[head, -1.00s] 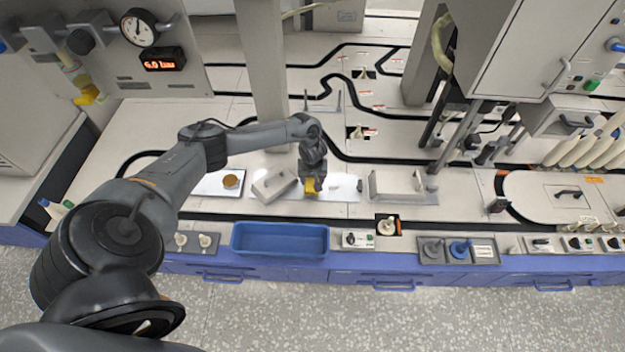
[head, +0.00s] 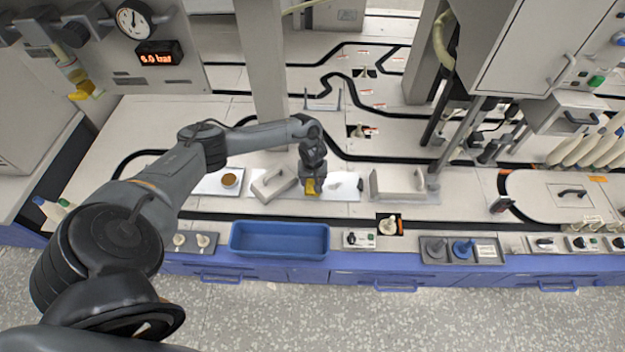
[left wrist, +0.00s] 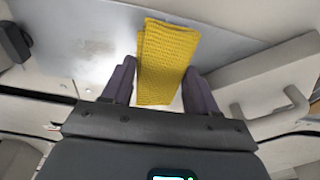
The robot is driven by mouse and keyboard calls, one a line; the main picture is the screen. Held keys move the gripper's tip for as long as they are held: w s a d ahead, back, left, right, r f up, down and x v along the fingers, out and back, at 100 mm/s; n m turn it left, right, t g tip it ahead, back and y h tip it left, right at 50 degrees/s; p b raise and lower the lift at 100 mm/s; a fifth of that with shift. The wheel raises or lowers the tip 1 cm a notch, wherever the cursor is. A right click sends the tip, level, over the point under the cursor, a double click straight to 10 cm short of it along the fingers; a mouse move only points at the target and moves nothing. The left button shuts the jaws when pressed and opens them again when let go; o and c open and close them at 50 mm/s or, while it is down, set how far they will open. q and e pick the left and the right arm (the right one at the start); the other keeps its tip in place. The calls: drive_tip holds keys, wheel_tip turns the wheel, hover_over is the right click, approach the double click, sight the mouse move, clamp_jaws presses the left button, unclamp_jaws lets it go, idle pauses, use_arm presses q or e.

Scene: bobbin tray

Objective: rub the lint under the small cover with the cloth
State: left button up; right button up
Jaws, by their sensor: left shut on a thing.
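My left gripper (head: 311,186) is shut on a folded yellow cloth (head: 310,188), low over the pale plate (head: 342,188) on the bench. In the left wrist view the cloth (left wrist: 166,62) stands out between the two fingers. A small pale cover with a handle (head: 273,183) sits askew just left of the gripper; it also shows at the right of the left wrist view (left wrist: 245,82). No lint can be made out for sure; the plate (left wrist: 90,50) has a faint greyish tone beside the cloth. Whether the cloth touches the plate is unclear. My right gripper is not in view.
A longer pale cover (head: 398,184) stands to the right. A small dark thing (head: 360,184) lies at the plate's right end. A plate with a brown round piece (head: 230,181) is left. An empty blue tray (head: 279,240) is at the front edge. A post (head: 262,80) rises behind.

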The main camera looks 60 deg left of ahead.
use_arm(q)
drive_tip(key=shift+f, duration=0.55)
drive_tip(key=shift+w, duration=0.1)
drive_tip(key=shift+w+d+r, duration=0.15)
drive_tip(key=shift+w+d, duration=0.45)
drive_tip(key=shift+w, duration=0.2)
drive_tip(key=shift+w+d, duration=0.5)
drive_tip(key=shift+w, duration=0.35)
drive_tip(key=shift+w+d, duration=0.3)
drive_tip(key=shift+w, duration=0.15)
drive_tip(key=shift+w+d, duration=0.4)
drive_tip(key=shift+w, duration=0.25)
drive_tip(key=shift+w+d, duration=0.4)
drive_tip(key=shift+w, duration=0.2)
drive_tip(key=shift+w+d+f, duration=0.1)
drive_tip(key=shift+f, duration=0.1)
